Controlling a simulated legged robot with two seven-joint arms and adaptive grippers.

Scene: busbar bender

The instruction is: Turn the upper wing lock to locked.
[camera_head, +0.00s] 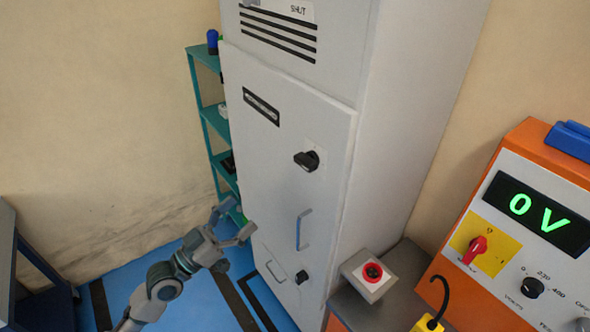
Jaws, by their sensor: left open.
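The upper wing lock (307,160) is a black wing knob on the upper right part of the grey cabinet door (270,190). Its wing lies roughly level, slightly tilted. A lower black wing lock (301,277) sits near the bottom of the same door, below a grey bar handle (303,230). My left gripper (236,222) is open and empty, in front of the door's left edge, lower and to the left of the upper wing lock and apart from it. My right gripper is not in view.
A teal shelf (204,112) with small items stands behind the cabinet at left. A red push button box (372,273) and an orange panel (535,220) reading 0 V stand at right. A dark blue bench (8,260) is at far left. Blue floor (195,305) is open between.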

